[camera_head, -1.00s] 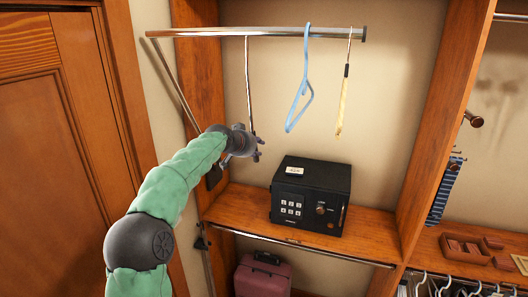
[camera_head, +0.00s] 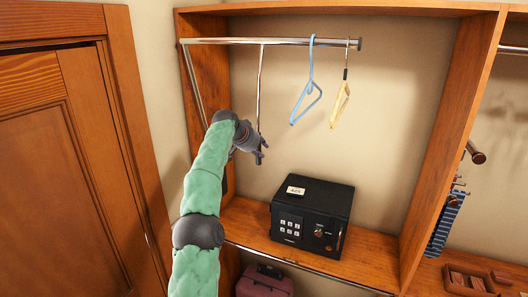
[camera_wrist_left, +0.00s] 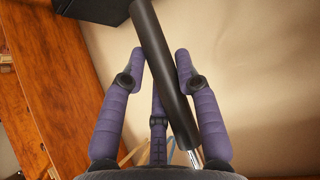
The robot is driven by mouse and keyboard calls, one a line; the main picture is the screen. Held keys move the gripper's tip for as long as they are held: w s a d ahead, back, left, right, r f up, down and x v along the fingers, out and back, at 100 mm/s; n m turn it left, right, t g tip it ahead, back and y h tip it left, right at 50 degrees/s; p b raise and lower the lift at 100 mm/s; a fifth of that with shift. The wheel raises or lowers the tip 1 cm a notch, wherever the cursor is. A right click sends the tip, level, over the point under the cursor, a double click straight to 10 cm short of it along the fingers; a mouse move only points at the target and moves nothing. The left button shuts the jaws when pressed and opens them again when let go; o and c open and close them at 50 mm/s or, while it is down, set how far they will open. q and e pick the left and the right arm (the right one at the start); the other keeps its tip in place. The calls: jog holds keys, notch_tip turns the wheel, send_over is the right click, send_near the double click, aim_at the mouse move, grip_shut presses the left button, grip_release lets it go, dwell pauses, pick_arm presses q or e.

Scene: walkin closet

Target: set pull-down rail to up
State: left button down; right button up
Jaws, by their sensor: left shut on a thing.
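The pull-down rail (camera_head: 230,41) is a chrome bar high in the closet bay, with a side arm (camera_head: 192,82) at its left. A thin pull rod (camera_head: 261,85) hangs from the bar. My left gripper (camera_head: 262,153) is at the rod's lower end, above and left of the safe. In the left wrist view, the rod's black handle grip (camera_wrist_left: 162,62) lies slanted between the purple fingers (camera_wrist_left: 160,62), which are shut on it. In the head view the hand mostly hides the grip. My right gripper is not in view.
A blue hanger (camera_head: 309,88) and a wooden hanger (camera_head: 341,104) hang on the bar. A black safe (camera_head: 312,214) stands on the wooden shelf (camera_head: 375,262) below. A wooden upright (camera_head: 440,130) bounds the bay on the right, and a brown door (camera_head: 60,170) is at left.

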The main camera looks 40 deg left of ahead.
pick_arm(q)
jog(key=shift+w+f, duration=0.1)
jog(key=shift+f, duration=0.15)
dwell(0.4)
jog(key=c, duration=0.9)
grip_release()
jog(key=shift+r, duration=0.2)
jog(key=shift+s+r, duration=0.35)
jog(key=shift+s, duration=0.05)
jog(key=v, duration=1.1)
jog(key=shift+w, duration=0.1)
